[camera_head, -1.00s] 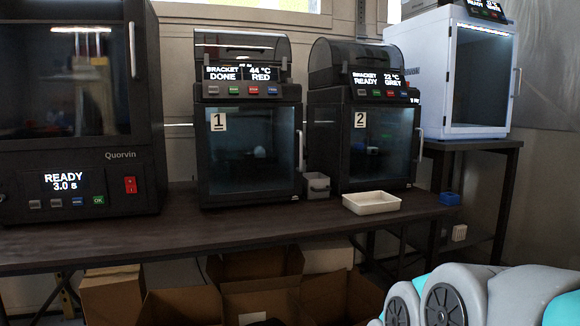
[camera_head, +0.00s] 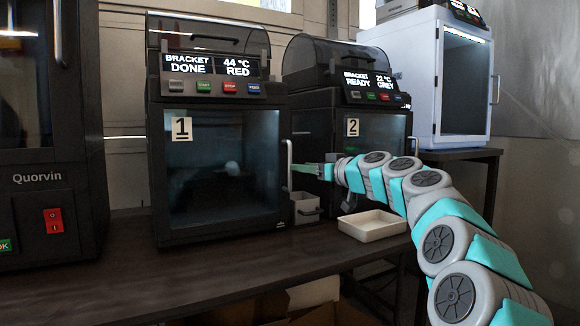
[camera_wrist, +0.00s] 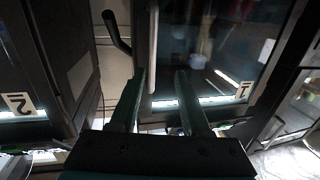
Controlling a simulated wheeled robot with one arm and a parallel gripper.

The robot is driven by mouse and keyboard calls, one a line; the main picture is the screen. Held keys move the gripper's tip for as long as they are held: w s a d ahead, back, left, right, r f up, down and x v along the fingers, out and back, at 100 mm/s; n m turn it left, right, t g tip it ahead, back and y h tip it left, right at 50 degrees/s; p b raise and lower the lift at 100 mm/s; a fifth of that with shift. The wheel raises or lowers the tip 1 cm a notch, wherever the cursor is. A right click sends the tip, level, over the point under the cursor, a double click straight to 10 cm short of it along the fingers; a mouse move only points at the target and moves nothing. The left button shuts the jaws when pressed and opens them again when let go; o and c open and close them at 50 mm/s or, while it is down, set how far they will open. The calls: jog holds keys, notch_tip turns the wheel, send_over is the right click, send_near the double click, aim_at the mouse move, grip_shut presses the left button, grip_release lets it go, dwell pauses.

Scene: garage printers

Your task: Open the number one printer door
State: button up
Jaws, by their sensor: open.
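The number one printer (camera_head: 157,215) is dark, with a glass door (camera_head: 215,195) and a white "1" label (camera_head: 181,129). Its display reads BRACKET DONE, 44 °C, RED. The door looks shut. A pale upright handle (camera_head: 290,165) is on the door's right edge. My gripper (camera_head: 298,168) reaches in from the right, its green fingers pointing at the handle, close to it; I cannot tell if they touch. In the wrist view, which looks upside down, my gripper (camera_wrist: 160,76) has its two fingers apart, with the "1" label (camera_wrist: 243,91) to their right.
The number two printer (camera_head: 345,75) stands right of number one, partly behind my arm. A small grey bin (camera_head: 306,213) sits between them. A cream tray (camera_head: 370,229) is on the dark bench (camera_head: 215,270). A larger Quorvin printer (camera_head: 35,210) stands left. The bench before door one is clear.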

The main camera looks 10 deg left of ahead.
aim_at(291, 162)
jog(key=shift+t, duration=0.4)
jog(key=shift+w+d+r+p+x, duration=0.15)
jog(key=shift+p+x, duration=0.3)
jog(key=shift+x, duration=0.9)
jog(key=shift+w+d+r+p+x, duration=0.1)
jog(key=shift+p+x, duration=0.3)
jog(key=shift+x, duration=0.95)
jog(key=shift+w+d+r+p+x, duration=0.15)
jog(key=shift+p+x, duration=0.3)
jog(key=shift+x, duration=0.9)
jog(key=shift+f, duration=0.1)
jog(key=shift+c, duration=0.3)
grip_shut()
